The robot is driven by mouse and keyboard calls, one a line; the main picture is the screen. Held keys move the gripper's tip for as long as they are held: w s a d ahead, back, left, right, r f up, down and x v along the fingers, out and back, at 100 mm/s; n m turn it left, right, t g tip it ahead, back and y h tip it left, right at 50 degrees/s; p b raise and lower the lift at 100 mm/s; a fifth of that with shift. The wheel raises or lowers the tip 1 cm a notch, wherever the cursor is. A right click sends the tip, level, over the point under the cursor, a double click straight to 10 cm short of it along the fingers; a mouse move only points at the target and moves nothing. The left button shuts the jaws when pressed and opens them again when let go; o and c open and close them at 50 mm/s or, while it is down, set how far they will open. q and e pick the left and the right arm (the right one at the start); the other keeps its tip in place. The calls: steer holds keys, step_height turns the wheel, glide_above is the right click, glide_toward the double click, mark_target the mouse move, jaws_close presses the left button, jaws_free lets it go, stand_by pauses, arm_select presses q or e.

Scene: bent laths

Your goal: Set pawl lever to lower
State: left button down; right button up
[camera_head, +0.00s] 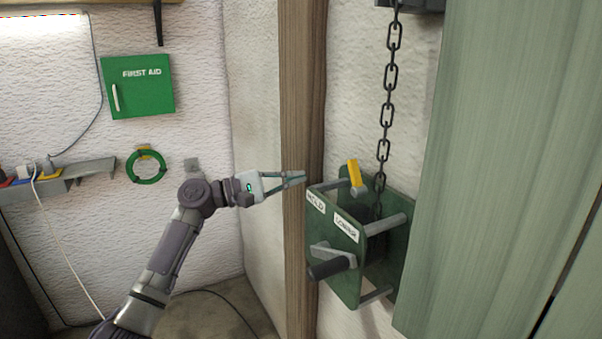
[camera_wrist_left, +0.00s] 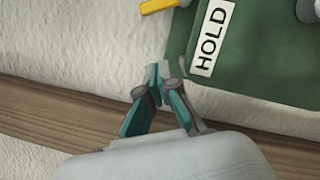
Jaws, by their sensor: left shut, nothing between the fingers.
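The pawl lever (camera_head: 355,175) is a short yellow bar on a grey pivot at the top of the green winch housing (camera_head: 345,270). It stands nearly upright, leaning slightly left, above and between the HOLD label (camera_head: 316,201) and the LOWER label (camera_head: 346,228). In the left wrist view, part of the yellow lever (camera_wrist_left: 158,6) shows at the top edge, beside the HOLD label (camera_wrist_left: 212,38). My left gripper (camera_head: 304,177) is shut and empty, left of the housing and apart from the lever. It also shows in the left wrist view (camera_wrist_left: 157,72). My right gripper is not in view.
A black chain (camera_head: 384,150) hangs into the housing. A crank with a dark grip (camera_head: 330,268) juts from the housing's front. A wooden post (camera_head: 302,90) stands behind my left gripper. A green panel (camera_head: 500,150) fills the right side.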

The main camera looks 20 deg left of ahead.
mark_target(356, 177)
arm_select(q)
steer(key=p+x, duration=0.1)
steer(key=x, duration=0.4)
steer(key=p+x, duration=0.1)
steer(key=x, duration=0.1)
steer(key=shift+w+d+r+p, duration=0.15)
steer(key=shift+d+r+p, duration=0.15)
steer(key=shift+d+p, duration=0.05)
steer(key=s+d+p, duration=0.1)
steer(key=s+d+r+p, duration=0.1)
steer(key=shift+d+r, duration=0.15)
steer(key=shift+d, duration=0.25)
steer(key=shift+s+r, duration=0.1)
